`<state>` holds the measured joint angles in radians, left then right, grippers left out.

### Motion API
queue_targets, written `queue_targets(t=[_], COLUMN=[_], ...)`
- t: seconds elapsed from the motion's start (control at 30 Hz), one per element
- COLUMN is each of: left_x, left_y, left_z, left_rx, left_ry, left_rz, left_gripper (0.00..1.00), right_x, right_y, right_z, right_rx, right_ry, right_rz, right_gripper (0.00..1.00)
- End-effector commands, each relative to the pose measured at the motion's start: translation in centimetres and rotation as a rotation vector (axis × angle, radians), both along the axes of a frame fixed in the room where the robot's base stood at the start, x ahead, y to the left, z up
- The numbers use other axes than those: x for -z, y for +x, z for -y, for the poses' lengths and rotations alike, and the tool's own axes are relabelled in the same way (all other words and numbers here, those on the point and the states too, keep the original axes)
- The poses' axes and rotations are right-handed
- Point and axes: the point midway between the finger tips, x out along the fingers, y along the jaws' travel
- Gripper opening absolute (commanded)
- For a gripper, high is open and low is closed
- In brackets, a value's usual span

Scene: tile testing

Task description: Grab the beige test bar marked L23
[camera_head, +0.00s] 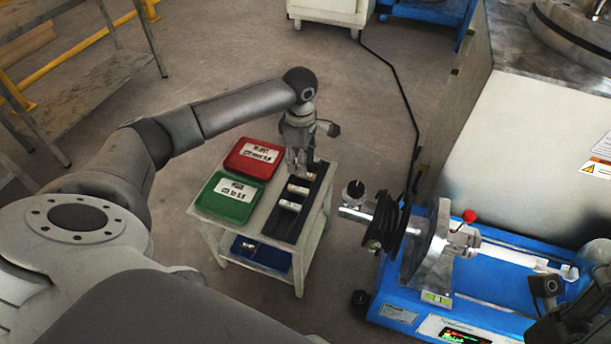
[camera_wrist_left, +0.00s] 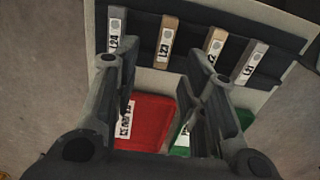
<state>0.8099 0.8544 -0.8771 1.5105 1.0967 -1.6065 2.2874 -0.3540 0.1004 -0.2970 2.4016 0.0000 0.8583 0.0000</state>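The beige test bar marked L23 (camera_wrist_left: 165,42) stands in a black rack in the left wrist view, second from the left, beside the grey bar L24 (camera_wrist_left: 115,30). My left gripper (camera_wrist_left: 155,72) is open and empty, its fingers spread on either side of L23's column, just short of the rack in the picture. In the head view the left gripper (camera_head: 301,160) points down over the far part of the black rack (camera_head: 267,224) and hides some bars there. A dark part at the lower right looks like my right arm's end; its fingers are not clear.
More bars (camera_wrist_left: 215,43) and (camera_wrist_left: 253,62) stand to the right of L23. A red tray (camera_head: 252,159) and a green tray (camera_head: 228,197) lie left of the rack on the small table. A blue bin (camera_head: 262,254) sits below. A blue testing machine (camera_head: 500,285) stands right.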

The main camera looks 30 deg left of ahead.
Motion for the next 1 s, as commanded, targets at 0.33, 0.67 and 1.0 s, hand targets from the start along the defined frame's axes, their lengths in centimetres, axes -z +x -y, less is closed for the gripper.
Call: queue_targets(t=[0.33,0.67,1.0], left_x=[3.5,3.5,3.5], left_y=[-0.2,-0.2,-0.2], left_z=[0.1,0.1,0.1], left_rx=[0.0,0.0,0.0], left_ry=[0.0,0.001,0.001], left_rz=[0.001,0.0,0.0], left_gripper=[0.39,0.26,0.0], right_x=[2.1,2.1,2.1], right_y=[-0.9,-0.8,-0.8], right_z=[0.2,0.2,0.2], right_rx=[-0.002,-0.003,-0.003], right_ry=[0.015,0.013,0.013], right_rz=[0.044,0.042,0.042], right_gripper=[0.35,0.35,0.35])
